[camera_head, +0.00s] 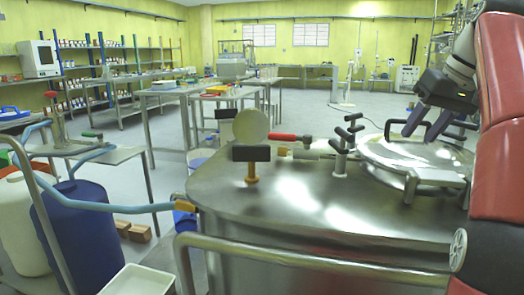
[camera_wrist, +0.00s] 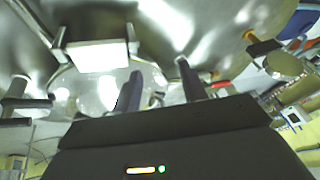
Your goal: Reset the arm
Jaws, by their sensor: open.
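My gripper (camera_head: 422,132) is at the upper right in the head view, with its dark fingers pointing down over the round lid (camera_head: 385,155) of the steel reactor. The fingers are apart and nothing shows between them. In the wrist view my gripper (camera_wrist: 160,82) also has its two fingers spread, and the shiny lid (camera_wrist: 88,92) is behind them. Whether the fingertips touch the lid cannot be told. My red and black arm covers the right edge of the head view.
The steel reactor top (camera_head: 315,205) carries black-handled clamps (camera_head: 341,145), a red-handled valve (camera_head: 288,138) and a round disc (camera_head: 251,126). A metal rail (camera_head: 310,258) runs along its front. A blue drum (camera_head: 82,235) and a white tray (camera_head: 138,281) stand at left. Open floor lies behind.

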